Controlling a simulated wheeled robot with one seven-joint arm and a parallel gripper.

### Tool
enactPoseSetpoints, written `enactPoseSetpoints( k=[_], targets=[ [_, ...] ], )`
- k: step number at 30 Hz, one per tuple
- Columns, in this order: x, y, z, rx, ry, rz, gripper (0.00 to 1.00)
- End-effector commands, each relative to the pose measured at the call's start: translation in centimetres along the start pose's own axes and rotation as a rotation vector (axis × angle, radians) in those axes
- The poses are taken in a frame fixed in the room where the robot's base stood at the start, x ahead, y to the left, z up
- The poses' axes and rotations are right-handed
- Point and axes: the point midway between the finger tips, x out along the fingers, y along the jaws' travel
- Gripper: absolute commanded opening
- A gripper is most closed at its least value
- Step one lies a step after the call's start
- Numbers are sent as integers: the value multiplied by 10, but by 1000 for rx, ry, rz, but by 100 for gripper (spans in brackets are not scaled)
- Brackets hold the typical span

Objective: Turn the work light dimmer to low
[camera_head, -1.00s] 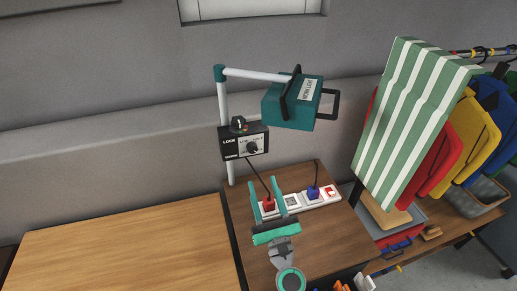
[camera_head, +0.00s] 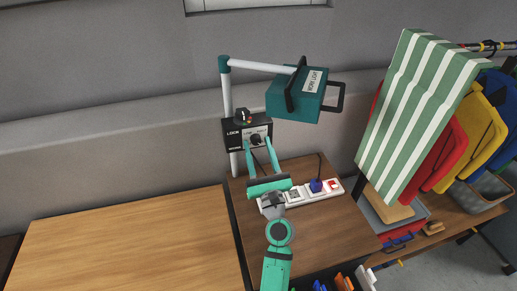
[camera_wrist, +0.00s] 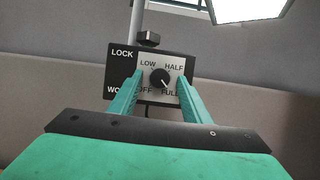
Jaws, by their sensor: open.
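The dimmer knob (camera_wrist: 160,78) is black and round, on a white plate marked LOW, HALF, OFF and FULL. Its pale mark seems to point lower right, towards FULL. The knob sits on the black control box (camera_head: 236,133) on the work light's post. The teal work light (camera_head: 300,95) hangs above and to the right; its lit face (camera_wrist: 245,8) shows bright in the wrist view. My gripper (camera_head: 258,141) is open, its fingers on either side of the knob in the picture. I cannot tell whether they touch it. The left finger partly covers the box's lettering.
A black lock knob (camera_head: 243,116) sits on top of the box. A power strip (camera_head: 298,195) with plugs lies on the wooden table (camera_head: 330,230) below. A striped green cloth (camera_head: 415,110) and coloured garments hang at right. The left tabletop (camera_head: 130,240) is clear.

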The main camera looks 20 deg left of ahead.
Motion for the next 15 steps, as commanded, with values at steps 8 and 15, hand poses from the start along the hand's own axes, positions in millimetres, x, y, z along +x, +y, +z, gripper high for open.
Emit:
enactPoseSetpoints(
  k=[8, 15],
  targets=[
    [0, 0, 0, 0, 0, 0, 8],
    [0, 0, 0, -7, 0, 3, 2]
  ],
)
